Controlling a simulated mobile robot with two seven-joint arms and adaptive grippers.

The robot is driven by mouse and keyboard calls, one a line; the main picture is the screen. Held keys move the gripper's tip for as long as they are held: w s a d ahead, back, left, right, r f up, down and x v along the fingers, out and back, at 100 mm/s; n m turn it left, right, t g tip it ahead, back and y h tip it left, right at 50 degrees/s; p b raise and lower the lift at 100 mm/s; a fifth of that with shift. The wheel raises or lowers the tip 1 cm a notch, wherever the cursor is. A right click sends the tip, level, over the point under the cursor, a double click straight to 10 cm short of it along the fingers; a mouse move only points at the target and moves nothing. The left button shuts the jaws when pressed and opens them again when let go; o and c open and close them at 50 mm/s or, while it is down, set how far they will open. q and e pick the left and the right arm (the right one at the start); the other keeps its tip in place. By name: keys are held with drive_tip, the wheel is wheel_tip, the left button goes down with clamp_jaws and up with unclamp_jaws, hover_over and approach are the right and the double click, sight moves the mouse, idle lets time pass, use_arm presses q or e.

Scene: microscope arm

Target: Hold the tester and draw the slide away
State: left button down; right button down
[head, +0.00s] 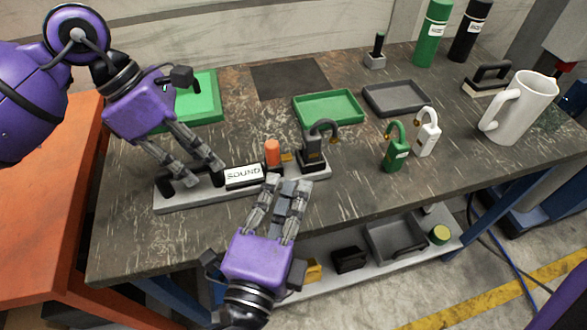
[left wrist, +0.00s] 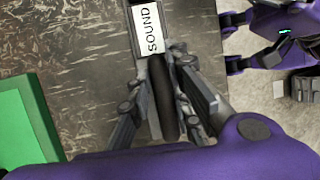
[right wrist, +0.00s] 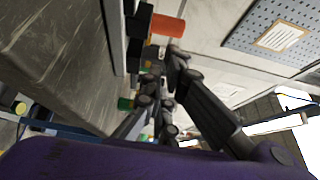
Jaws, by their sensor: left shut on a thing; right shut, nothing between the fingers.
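The tester is a long grey base (head: 190,202) with a black handle (head: 166,188), a white "SOUND" label (head: 243,175) and an orange knob (head: 272,152). A black padlock-like block (head: 313,155) with a dark shackle stands at its right end. A small brass-coloured piece (head: 287,158) shows between knob and block; I cannot tell which part is the slide. My left gripper (head: 207,173) is shut on the black handle (left wrist: 163,95). My right gripper (head: 288,183) is shut and empty at the base's front edge, below the orange knob, which also shows in the right wrist view (right wrist: 168,26).
Behind the tester are a green tray (head: 328,108) and a grey tray (head: 396,98). A green padlock (head: 396,155), a white padlock (head: 427,138) and a white mug (head: 520,108) stand to the right. A lower shelf (head: 330,285) holds bins. The table front is clear.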

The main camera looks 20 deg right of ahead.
drive_tip(key=shift+v, duration=2.2)
use_arm(q)
drive_tip(key=c, duration=1.5)
unclamp_jaws()
drive_tip(key=shift+c, duration=0.2)
